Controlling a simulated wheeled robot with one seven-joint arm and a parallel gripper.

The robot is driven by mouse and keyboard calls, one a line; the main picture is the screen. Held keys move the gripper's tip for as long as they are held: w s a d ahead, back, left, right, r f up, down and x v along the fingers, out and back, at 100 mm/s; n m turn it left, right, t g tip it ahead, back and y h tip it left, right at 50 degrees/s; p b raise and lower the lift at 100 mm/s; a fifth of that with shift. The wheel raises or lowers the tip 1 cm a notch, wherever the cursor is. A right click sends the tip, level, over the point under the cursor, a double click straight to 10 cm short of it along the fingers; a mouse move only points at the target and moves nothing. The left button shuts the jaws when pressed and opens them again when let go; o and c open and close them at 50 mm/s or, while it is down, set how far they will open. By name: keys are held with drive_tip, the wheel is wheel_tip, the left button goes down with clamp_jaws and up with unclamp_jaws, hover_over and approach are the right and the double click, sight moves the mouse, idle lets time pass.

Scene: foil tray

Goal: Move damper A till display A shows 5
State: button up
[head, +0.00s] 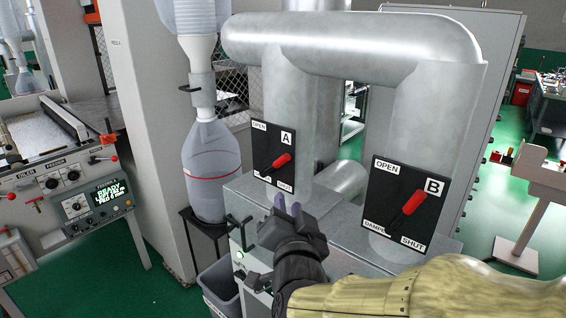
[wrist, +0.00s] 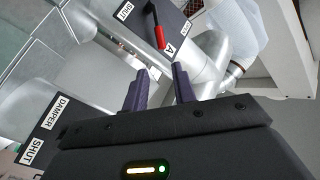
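Damper A is a black plate (head: 260,150) marked A, OPEN and SHUT on the left upright duct, with a red-gripped lever (head: 282,161) pointing up and right. In the wrist view its red grip (wrist: 158,34) shows beyond my fingers near the A label. My gripper (head: 288,207) is below and slightly right of the lever, apart from it. In the wrist view, my two purple fingers (wrist: 158,82) stand apart with nothing between them. No display marked A can be made out in either view.
Damper B's black plate (head: 385,200) with its red lever (head: 413,202) is on the right duct; part of its plate shows at lower left in the wrist view. A machine at left has a lit screen (head: 105,193) reading READY. A grey bin (head: 222,285) stands below.

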sight(282, 164)
drive_tip(key=w+p, duration=0.2)
drive_tip(key=w, duration=0.3)
drive_tip(key=w+a+p, duration=0.1)
drive_tip(key=w+p, duration=0.2)
drive_tip(key=w, duration=0.3)
drive_tip(key=w+a+p, duration=0.1)
drive_tip(key=w+p, duration=0.1)
drive_tip(key=w, duration=0.4)
drive_tip(key=shift+p, duration=0.35)
drive_tip(key=shift+c, duration=0.2)
clamp_jaws()
